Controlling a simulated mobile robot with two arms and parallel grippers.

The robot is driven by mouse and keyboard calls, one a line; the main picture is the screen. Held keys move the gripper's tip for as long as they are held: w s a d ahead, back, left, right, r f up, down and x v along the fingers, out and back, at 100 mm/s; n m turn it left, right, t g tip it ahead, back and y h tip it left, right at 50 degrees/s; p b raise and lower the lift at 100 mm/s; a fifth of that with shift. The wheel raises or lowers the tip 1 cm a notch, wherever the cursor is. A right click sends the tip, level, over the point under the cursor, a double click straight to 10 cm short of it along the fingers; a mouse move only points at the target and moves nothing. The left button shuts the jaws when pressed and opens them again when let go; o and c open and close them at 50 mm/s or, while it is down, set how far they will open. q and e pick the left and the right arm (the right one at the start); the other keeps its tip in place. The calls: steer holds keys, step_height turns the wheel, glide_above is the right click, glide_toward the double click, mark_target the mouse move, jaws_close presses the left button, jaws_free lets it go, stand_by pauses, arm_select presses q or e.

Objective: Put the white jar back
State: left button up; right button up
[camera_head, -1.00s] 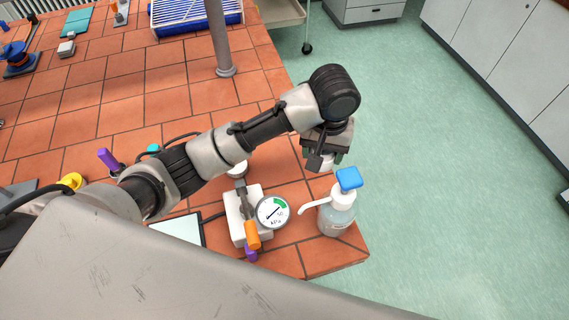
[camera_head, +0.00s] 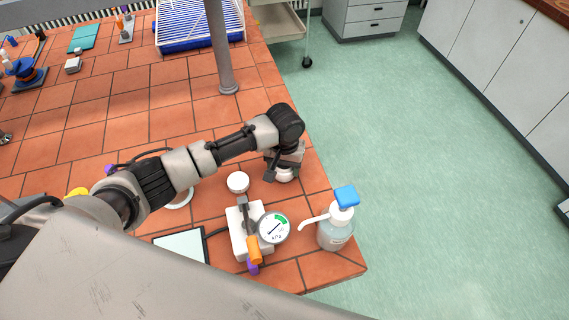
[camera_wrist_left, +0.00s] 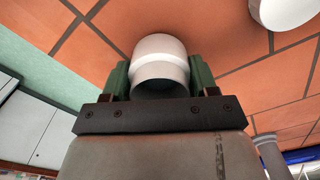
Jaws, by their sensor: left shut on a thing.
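My left gripper (camera_head: 284,168) is shut on the white jar (camera_head: 286,176), which shows just under the jaws in the head view. In the left wrist view, the white jar (camera_wrist_left: 158,52) sits between the two green-lined fingers (camera_wrist_left: 160,78), with its rounded end pointing away from the palm. The bench tiles lie behind it. I cannot tell whether the jar touches the bench. My right gripper is not in view.
A white round piece (camera_head: 238,182) stands left of the held jar. Nearer are a pressure gauge (camera_head: 274,228) on a white block and a blue-topped pump bottle (camera_head: 335,232) at the bench corner. A grey post (camera_head: 220,50) rises behind. Tiles behind the jar are clear.

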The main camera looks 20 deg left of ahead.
arm_select(q)
steer(key=shift+f, duration=0.3)
steer(key=shift+f, duration=0.1)
steer(key=o, duration=1)
step_height(320, 180, up, 12)
steer(key=shift+r+b, duration=0.15)
steer(key=shift+b, duration=0.6)
